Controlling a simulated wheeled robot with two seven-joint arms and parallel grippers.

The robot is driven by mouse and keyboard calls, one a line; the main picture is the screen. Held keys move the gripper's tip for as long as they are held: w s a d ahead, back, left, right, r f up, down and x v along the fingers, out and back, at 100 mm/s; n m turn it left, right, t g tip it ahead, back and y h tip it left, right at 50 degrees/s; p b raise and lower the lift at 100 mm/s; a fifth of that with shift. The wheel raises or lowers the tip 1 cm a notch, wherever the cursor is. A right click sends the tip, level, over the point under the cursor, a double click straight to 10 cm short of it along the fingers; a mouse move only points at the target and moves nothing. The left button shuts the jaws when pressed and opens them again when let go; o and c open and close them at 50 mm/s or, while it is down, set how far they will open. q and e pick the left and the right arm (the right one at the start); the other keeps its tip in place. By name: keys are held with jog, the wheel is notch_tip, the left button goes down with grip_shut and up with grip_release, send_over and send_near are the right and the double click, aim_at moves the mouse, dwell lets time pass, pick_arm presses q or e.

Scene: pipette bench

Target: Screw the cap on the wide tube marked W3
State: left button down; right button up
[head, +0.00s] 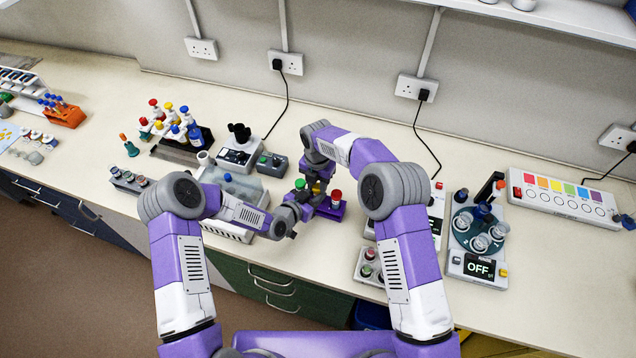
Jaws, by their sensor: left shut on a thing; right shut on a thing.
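A small purple rack (331,212) stands on the bench between my arms. A tube with a red cap (336,195) stands upright at its right side. A green cap (300,184) shows at its left, close to my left gripper (303,197). Something yellow (316,188) shows between the grippers. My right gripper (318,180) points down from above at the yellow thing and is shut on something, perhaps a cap. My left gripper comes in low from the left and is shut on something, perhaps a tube. The W3 mark cannot be read, and the fingertips are largely hidden.
A bottle rack (200,136) is further left. A small holder with capped tubes (369,266) is front right. A device reading OFF (478,266) stands right. Bare bench lies behind my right arm.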

jog(key=shift+d+f, duration=0.3)
jog(key=shift+f, duration=0.5)
jog(key=shift+r, duration=0.35)
dwell(0.3)
jog(key=shift+s, duration=0.1)
jog(key=shift+a+r, duration=0.3)
jog(key=shift+r, duration=0.15)
dwell(0.7)
